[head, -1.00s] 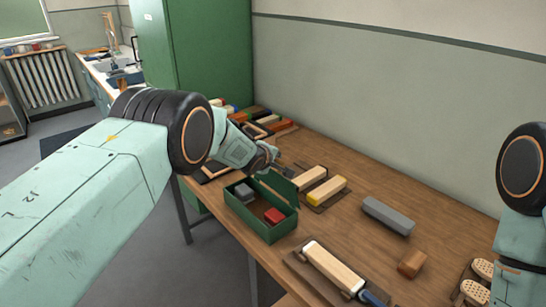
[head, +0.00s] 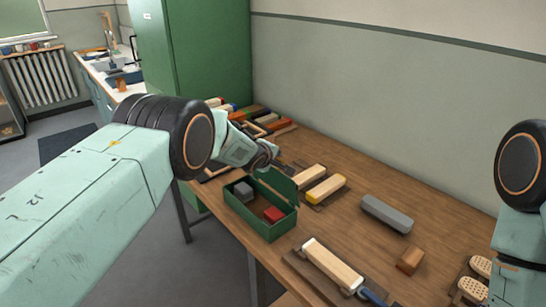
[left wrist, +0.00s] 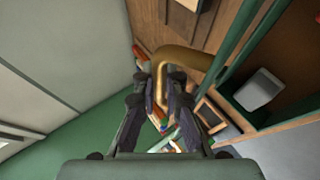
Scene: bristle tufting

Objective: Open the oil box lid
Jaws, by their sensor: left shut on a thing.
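The green oil box (head: 262,226) stands on the wooden workbench. Its lid (head: 279,188) is raised and stands up along the back side, so the inside shows. A grey block (head: 243,191) and a red block (head: 273,214) lie in the box. My left gripper (head: 268,157) is at the far upper end of the lid. In the left wrist view, my left gripper (left wrist: 159,78) is shut on a bent brass handle (left wrist: 192,58). The handle's join to the lid is unclear. My right arm shows at the right edge, but its gripper is out of view.
Wooden brush blocks (head: 326,189) and a long grey block (head: 387,214) lie right of the box. A brush body (head: 332,264) lies in front, near a small brown block (head: 410,260). Several coloured items lie behind my left gripper. A green cabinet (head: 195,60) stands behind the bench.

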